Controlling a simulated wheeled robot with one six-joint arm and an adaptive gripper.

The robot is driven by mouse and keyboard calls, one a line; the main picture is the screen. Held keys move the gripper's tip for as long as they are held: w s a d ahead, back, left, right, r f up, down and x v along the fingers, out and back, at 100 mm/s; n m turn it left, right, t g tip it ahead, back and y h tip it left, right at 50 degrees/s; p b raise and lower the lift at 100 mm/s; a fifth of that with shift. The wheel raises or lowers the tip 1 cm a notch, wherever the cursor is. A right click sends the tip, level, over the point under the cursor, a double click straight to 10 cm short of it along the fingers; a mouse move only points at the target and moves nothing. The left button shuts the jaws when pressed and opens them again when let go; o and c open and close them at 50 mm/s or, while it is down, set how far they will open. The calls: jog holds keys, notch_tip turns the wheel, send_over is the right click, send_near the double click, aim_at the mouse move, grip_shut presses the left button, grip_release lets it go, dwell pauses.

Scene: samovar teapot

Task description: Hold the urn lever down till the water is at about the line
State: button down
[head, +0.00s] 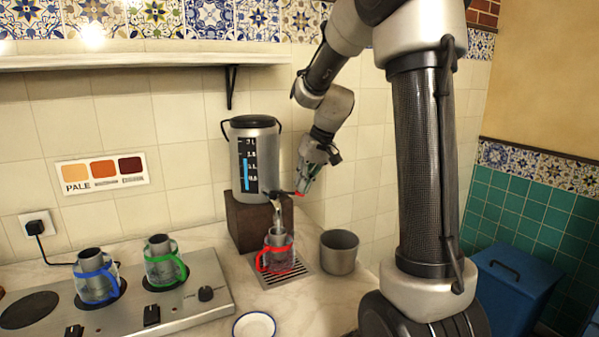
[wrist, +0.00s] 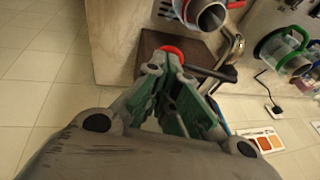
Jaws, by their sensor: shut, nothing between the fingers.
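The grey urn (head: 256,150) stands on a dark wooden block (head: 245,222) and has a gauge with a blue column. Its lever has a red tip (head: 301,193), also seen at my fingertips in the wrist view (wrist: 172,50). My gripper (head: 312,176) is shut and empty, with its fingertips at the red tip; I cannot tell whether they touch it. A clear pot with a red band (head: 262,262) and a metal inner cup stands under the spout. A thin streak between spout and pot looks like water. The pot's water level and line are too small to read.
The red pot stands on a slotted drip tray (head: 287,279). A grey metal cup (head: 339,254) is right of it. Blue (head: 95,280) and green (head: 164,265) banded pots stand on the hob (head: 190,307) at left. A white saucer (head: 254,327) lies in front.

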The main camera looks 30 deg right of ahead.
jog(key=shift+r, duration=0.1)
dwell(0.5)
jog(key=shift+r, duration=0.75)
jog(key=shift+r, duration=0.3)
jog(key=w+a+v, duration=0.1)
jog(key=v, duration=1.2)
jog(key=shift+r, duration=0.35)
